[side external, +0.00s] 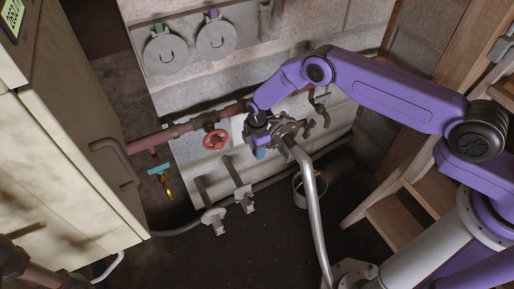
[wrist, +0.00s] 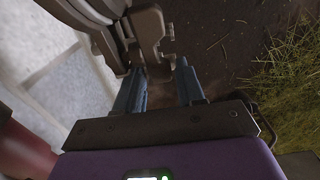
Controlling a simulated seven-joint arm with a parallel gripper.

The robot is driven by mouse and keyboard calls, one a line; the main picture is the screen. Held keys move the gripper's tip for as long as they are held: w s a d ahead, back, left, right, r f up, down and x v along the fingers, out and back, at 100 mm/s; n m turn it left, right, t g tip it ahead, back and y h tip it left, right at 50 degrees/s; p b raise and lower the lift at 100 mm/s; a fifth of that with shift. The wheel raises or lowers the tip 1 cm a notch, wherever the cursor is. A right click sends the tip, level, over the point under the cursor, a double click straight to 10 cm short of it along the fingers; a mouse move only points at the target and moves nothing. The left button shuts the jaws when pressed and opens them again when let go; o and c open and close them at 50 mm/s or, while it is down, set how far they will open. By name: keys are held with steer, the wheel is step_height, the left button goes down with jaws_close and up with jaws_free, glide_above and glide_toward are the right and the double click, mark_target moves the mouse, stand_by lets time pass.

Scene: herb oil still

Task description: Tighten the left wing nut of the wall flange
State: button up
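The wall flange (side external: 288,131) is a grey metal fitting on the pale block wall, with a bent silver pipe coming out of it. My gripper (side external: 261,151) is at the flange's left side, pointing down. In the wrist view my gripper (wrist: 161,66) has its two blue fingers apart, with dark floor showing between them. A grey-brown metal lug (wrist: 149,30) of the flange lies just beyond the fingertips, nearer the left finger. I cannot clearly tell the left wing nut from this lug, nor whether a finger touches it. In the side view my gripper hides that part of the flange.
A red handwheel (side external: 215,140) on a rusty pipe is left of my gripper. A teal-handled tap (side external: 160,169) hangs further left, by a cream cabinet (side external: 75,150). The silver pipe (side external: 312,205) runs down to the floor.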

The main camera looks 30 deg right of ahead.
jaws_close()
steer(key=shift+r+y, duration=0.1)
steer(key=shift+y, duration=0.2)
steer(key=shift+s+d+r+y, duration=0.15)
steer(key=shift+d+r+y, duration=0.05)
steer(key=shift+y, duration=1.1)
steer(key=shift+r, duration=0.1)
jaws_free()
steer(key=shift+d, duration=0.1)
